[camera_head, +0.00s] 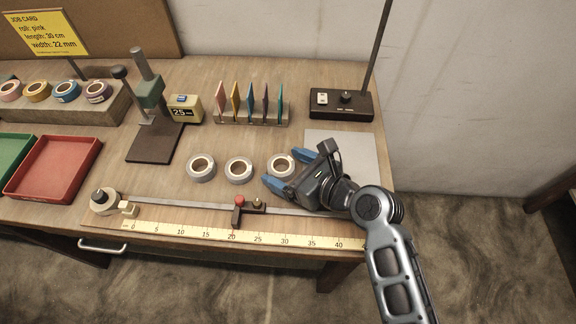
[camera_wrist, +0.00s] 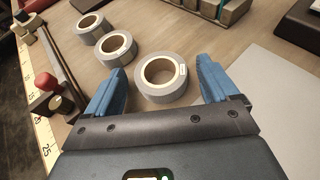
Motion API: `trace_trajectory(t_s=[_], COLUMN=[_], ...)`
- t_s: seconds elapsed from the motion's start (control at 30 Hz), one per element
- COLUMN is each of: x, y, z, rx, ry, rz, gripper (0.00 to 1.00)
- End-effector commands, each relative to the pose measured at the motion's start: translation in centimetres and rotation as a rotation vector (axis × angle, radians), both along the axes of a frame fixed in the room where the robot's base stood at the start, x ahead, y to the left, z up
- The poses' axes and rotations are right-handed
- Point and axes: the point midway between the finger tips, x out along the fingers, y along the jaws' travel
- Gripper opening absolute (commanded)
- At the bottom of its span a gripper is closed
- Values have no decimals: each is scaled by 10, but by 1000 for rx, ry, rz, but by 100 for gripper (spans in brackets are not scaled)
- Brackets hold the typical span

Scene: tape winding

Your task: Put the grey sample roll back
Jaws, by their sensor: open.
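Three grey rolls lie flat in a row on the table in the head view: a left roll (camera_head: 201,168), a middle roll (camera_head: 239,170) and a right roll (camera_head: 281,166). I cannot tell which one is the sample. My gripper (camera_head: 284,171) is open, its blue fingers either side of the right roll. In the wrist view this nearest roll (camera_wrist: 161,79) lies between and just beyond the fingertips (camera_wrist: 161,80), with a small white label on its rim. It appears apart from both fingers. The other two rolls (camera_wrist: 117,48) (camera_wrist: 93,27) lie up and left.
A measuring rail with a yellow ruler (camera_head: 190,233) and a red-knobbed stop (camera_head: 239,202) runs along the front edge. A stand (camera_head: 150,145), a card rack (camera_head: 250,121) and a black control box (camera_head: 341,105) stand behind. A grey mat (camera_head: 350,150) lies right.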

Motion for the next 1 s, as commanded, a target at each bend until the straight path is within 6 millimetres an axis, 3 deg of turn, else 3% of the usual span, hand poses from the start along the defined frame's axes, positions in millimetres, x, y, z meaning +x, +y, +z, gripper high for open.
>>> trace_trajectory(t_s=[0.17,0.7,1.0], x=[-1,-58,-71], y=[-2,-71,-85], z=[4,40,49], rx=[0,0,0], ry=[0,-1,0], rz=[-1,-2,0], gripper=[87,87,87])
